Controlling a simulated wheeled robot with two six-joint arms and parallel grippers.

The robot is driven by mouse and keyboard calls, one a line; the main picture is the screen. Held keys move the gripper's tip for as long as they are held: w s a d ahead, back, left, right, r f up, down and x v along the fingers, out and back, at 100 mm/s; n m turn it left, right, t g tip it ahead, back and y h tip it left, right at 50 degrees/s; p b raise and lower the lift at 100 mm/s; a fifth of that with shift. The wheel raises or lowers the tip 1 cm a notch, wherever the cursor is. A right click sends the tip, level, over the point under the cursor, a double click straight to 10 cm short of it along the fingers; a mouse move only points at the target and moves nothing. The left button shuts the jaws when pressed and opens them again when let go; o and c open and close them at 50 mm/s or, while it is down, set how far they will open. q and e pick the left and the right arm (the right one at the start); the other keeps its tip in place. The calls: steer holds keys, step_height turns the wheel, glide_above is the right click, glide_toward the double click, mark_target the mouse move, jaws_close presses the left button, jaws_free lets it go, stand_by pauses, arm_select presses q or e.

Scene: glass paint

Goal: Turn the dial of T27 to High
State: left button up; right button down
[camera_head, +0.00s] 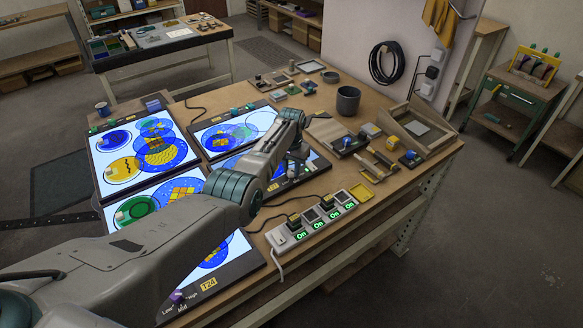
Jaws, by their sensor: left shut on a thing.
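Several lit light panels with blue, yellow and green glass designs lie on the wooden table. My left arm comes in from the left across them. My left gripper (297,166) points down at the front right corner of the right-hand panel (314,163), shut on what looks like that panel's dial. The jaws mostly hide this dial, so its setting cannot be read. A small yellow label (274,187) beside it is too small to read. The front panel has a readable T24 label (208,284) and a purple dial (178,297) with Low, Mid and High marks. My right gripper is out of view.
A power strip (313,221) with green On lights lies along the near edge. A dark cup (348,100), an open wooden tray (424,128) and small tools stand at the right. A blue mug (103,109) stands at the back left.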

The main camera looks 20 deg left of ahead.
arm_select(q)
steer(key=n, duration=0.3)
steer(key=shift+n, duration=2.3)
steer(key=o, duration=1)
